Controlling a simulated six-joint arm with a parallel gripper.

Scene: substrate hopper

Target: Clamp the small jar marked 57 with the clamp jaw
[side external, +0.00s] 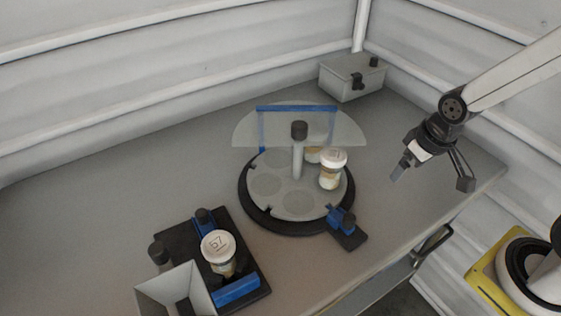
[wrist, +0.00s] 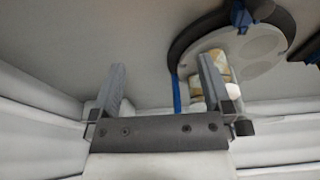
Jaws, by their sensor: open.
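The small jar marked 57 (side external: 218,249), with a white lid and brownish contents, stands upright on a black clamp base (side external: 255,266) at the lower left of the side view. A blue jaw (side external: 237,292) lies on its near side and a blue block with a black knob (side external: 204,220) on its far side. I cannot tell whether either touches the jar. My gripper (side external: 397,172) is at the right, above the bench, well away from the jar. In the wrist view my gripper (wrist: 160,72) is open with nothing between its fingers. Jar 57 is not seen there.
A round carousel (side external: 255,212) with a clear shield (side external: 247,131) and two white-lidded jars (side external: 333,158) stands mid-bench. A blue-and-black latch (side external: 342,219) is at its edge. A grey hopper (side external: 175,285) stands beside the clamp base. A grey box (side external: 350,78) sits at the back.

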